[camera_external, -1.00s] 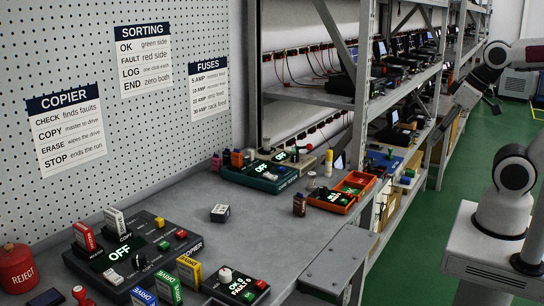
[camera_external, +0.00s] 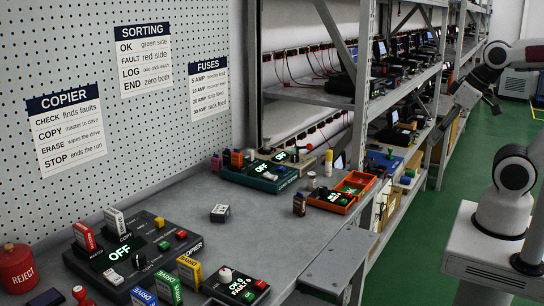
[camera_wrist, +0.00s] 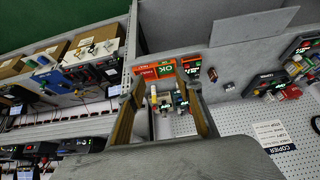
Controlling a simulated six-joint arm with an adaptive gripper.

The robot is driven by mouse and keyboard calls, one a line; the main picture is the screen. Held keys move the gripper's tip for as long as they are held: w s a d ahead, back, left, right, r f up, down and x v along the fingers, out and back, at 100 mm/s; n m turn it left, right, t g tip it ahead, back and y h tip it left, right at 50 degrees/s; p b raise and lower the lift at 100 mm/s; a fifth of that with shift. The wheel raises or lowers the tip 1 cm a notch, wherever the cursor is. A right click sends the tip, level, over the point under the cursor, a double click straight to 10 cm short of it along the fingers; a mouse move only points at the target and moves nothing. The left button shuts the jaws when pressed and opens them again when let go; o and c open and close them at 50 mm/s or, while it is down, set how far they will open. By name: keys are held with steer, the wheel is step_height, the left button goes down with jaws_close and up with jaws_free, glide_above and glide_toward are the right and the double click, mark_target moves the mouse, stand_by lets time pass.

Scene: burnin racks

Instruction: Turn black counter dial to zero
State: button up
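The black counter (camera_external: 236,289) is a dark box at the front edge of the bench in the external view. Its lit display reads OK and FAULT, with a 0 legible beside FAULT; the OK digit is too small to tell. A pale dial (camera_external: 226,274) stands on its top left, and a red button (camera_external: 261,285) is at its right. The dial's pointing direction is unclear. My gripper (camera_external: 442,128) is far from it, raised at the right near the shelves. In the wrist view my gripper (camera_wrist: 163,112) has its two fingers spread, with nothing held between them.
The copier (camera_external: 150,262), with upright drives, stands left of the counter. A red reject bin (camera_external: 16,268) is at far left. An orange tray (camera_external: 343,204) and teal box (camera_external: 262,178) stand farther back. Shelf posts (camera_external: 362,110) rise beside the bench. Mid-bench is mostly clear.

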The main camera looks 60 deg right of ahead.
steer(key=n+g+y, duration=0.3)
steer(key=n, duration=0.3)
glide_toward(324, 188)
steer(key=s, duration=0.1)
steer(key=s+f, duration=0.2)
steer(key=shift+s+d+f, duration=0.15)
steer(key=shift+d+f, duration=0.05)
steer(key=shift+d, duration=0.1)
steer(key=w+n, duration=0.1)
steer(key=w+r+n, duration=0.1)
steer(key=w+n, duration=0.1)
steer(key=shift+w+a+r+t, duration=0.1)
steer(key=shift+a+r+t, duration=0.2)
steer(key=shift+f, duration=0.2)
steer(key=shift+x, duration=3.75)
